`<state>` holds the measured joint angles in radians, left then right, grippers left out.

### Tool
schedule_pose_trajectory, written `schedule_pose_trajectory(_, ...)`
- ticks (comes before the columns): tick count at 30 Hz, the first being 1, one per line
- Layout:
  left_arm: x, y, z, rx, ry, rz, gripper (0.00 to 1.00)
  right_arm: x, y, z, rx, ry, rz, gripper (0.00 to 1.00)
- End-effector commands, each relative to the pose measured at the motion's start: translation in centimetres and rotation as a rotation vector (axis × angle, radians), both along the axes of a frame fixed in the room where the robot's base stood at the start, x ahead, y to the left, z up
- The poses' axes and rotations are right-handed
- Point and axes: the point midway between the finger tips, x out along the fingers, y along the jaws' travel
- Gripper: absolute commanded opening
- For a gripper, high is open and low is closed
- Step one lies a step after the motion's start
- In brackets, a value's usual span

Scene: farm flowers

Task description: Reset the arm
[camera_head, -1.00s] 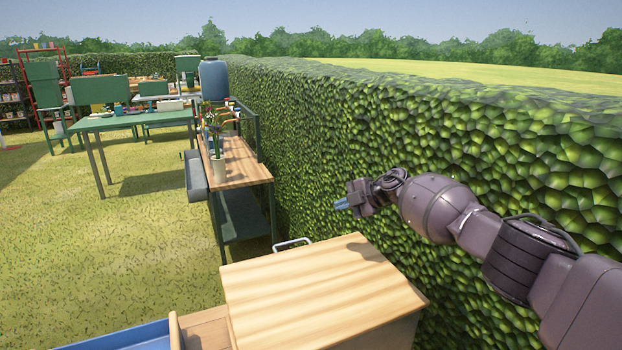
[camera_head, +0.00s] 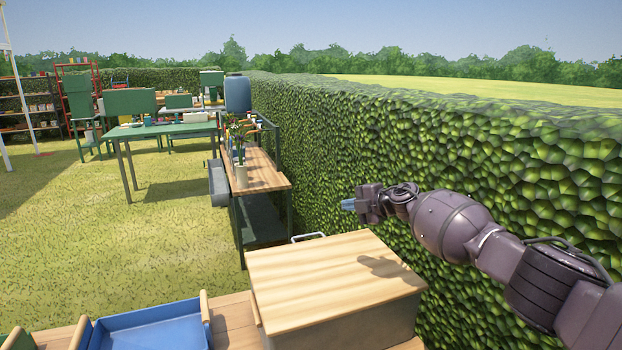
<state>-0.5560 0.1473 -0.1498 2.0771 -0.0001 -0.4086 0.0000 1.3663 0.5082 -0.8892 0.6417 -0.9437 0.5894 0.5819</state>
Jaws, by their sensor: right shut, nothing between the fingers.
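My right arm comes in from the right edge, in front of the hedge. My right gripper (camera_head: 348,204) is shut and empty, with its blue fingertips pointing left. It hangs in the air above the wooden-topped box (camera_head: 315,285), apart from it, and the arm casts a shadow on the box's top. My left gripper is not in view.
A tall hedge (camera_head: 400,130) runs along the right side, behind my right arm. A blue tray (camera_head: 155,325) sits at the lower left beside the box. A wooden bench with a potted plant (camera_head: 241,165) stands beyond the box. Open grass (camera_head: 90,240) lies to the left.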

Motion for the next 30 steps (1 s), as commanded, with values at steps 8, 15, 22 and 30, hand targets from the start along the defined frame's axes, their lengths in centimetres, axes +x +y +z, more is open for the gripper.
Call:
schedule_pose_trajectory(8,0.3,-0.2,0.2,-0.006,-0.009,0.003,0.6,-1.9,7.0,6.6,0.225,-0.191,-0.008,0.0)
schedule_pose_trajectory(15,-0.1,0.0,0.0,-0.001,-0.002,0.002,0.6,-6.6,9.6,4.9,0.479,-0.17,-0.108,0.0)
schedule_pose_trajectory(22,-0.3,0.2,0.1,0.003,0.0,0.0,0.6,-11.5,8.3,0.5,0.671,-0.041,-0.256,0.0)
schedule_pose_trajectory(30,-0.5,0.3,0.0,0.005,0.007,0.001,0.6,-17.5,4.6,-5.3,0.83,0.139,-0.438,0.0)
